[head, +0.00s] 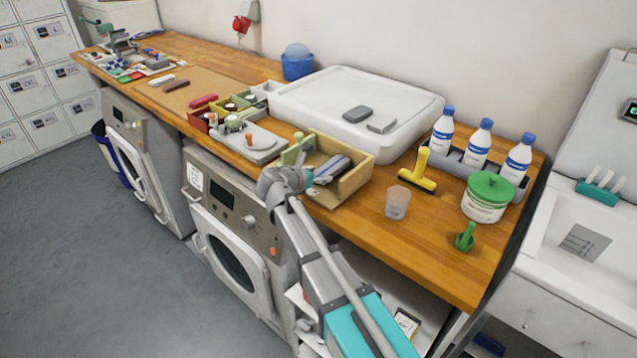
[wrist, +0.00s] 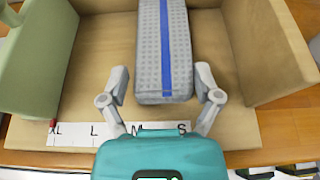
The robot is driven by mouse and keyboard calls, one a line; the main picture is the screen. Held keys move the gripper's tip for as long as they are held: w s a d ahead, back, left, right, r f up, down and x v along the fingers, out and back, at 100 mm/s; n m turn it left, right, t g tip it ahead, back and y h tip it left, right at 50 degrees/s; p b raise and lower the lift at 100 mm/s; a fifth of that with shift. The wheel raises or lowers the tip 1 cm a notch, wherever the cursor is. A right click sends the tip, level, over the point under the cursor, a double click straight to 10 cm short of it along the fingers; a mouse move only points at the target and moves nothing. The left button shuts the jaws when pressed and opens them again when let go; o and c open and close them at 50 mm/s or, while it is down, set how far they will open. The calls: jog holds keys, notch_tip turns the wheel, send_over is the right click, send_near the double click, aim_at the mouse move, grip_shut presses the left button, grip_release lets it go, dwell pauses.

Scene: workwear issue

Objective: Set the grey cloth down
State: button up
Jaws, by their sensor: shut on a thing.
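The grey cloth (wrist: 163,45) is a folded, patterned bundle with a blue stripe along its length. In the wrist view it runs away from me between the two fingers of my gripper (wrist: 161,82), which is shut on its near end. In the head view the cloth (head: 334,168) is at the wooden box (head: 357,181), and my gripper (head: 308,181) is at the box's front left. The cloth is over the box floor; whether it touches the floor is hard to tell. A size strip (wrist: 75,134) marked XL, L, M, S lies along the box's near edge.
A clear cup (head: 397,203), a yellow tool (head: 418,174) and a green-lidded tub (head: 486,205) stand further right on the worktop.

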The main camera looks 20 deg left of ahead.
jog(key=shift+f+b, duration=0.3)
jog(key=shift+f, duration=0.3)
jog(key=shift+f, duration=0.1)
jog(key=o, duration=0.9)
jog(key=shift+s+r, duration=0.15)
jog(key=shift+r, duration=0.15)
jog(key=p+v, duration=0.4)
jog(key=v, duration=0.7)
jog(key=shift+s+a+p, duration=0.2)
jog(key=shift+s+p, duration=0.05)
jog(key=shift+p, duration=0.05)
